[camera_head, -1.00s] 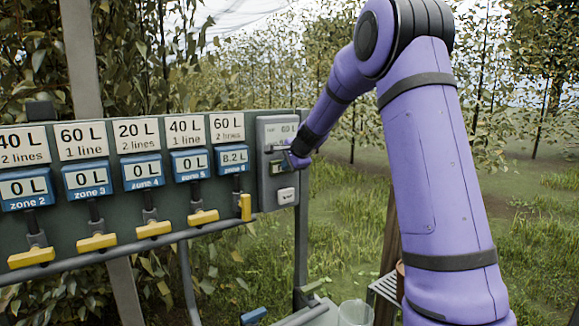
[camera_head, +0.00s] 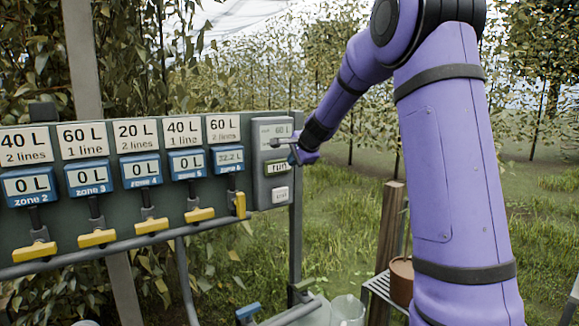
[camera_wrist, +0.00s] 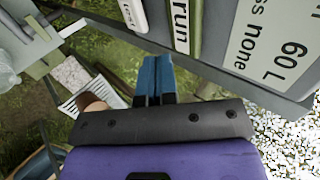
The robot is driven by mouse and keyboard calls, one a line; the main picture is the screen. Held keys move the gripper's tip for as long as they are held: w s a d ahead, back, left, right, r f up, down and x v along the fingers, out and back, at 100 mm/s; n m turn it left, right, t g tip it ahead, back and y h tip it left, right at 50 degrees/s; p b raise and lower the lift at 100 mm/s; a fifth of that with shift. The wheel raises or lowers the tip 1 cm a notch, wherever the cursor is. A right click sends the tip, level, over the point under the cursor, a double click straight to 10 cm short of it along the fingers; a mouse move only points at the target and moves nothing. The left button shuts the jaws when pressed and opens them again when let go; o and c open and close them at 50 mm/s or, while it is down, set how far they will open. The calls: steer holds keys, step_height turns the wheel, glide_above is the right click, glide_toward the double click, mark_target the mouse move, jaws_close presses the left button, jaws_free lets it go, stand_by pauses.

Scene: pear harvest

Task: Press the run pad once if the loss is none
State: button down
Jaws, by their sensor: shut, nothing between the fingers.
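The grey control box (camera_head: 262,190) stands at the right end of the board. Its green-edged run pad (camera_head: 277,168) is uncovered. In the wrist view the run pad (camera_wrist: 181,25) is at the top, and the label (camera_wrist: 243,40) beside it reads "loss none", with "60 L" next to it. My gripper (camera_head: 291,150) is at the box's right side, just above the run pad in the picture. In the wrist view its blue fingers (camera_wrist: 153,65) are together and empty, and look apart from the pad.
The zone 6 meter (camera_head: 229,157) reads 32.2 L under a "60 L" card; the other visible meters read 0 L. The zone 6 yellow handle (camera_head: 240,204) is upright; the others lie crosswise. A smaller white pad (camera_head: 280,194) is below run. A pot (camera_head: 401,282) stands at lower right.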

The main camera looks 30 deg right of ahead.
steer(key=shift+v, duration=2.7)
steer(key=s+a+r+n+g+y, duration=0.1)
steer(key=s+a+r+n+g, duration=0.15)
steer(key=s+a+n, duration=1)
steer(key=s+a+f+n, duration=0.1)
steer(key=s+a, duration=0.1)
steer(key=s, duration=0.7)
steer(key=s+a+f+n+g+h, duration=0.1)
steer(key=s+a+f+n, duration=0.1)
steer(key=s, duration=0.7)
steer(key=s+a+f+n, duration=0.2)
steer(key=s, duration=0.7)
steer(key=shift+g, duration=0.35)
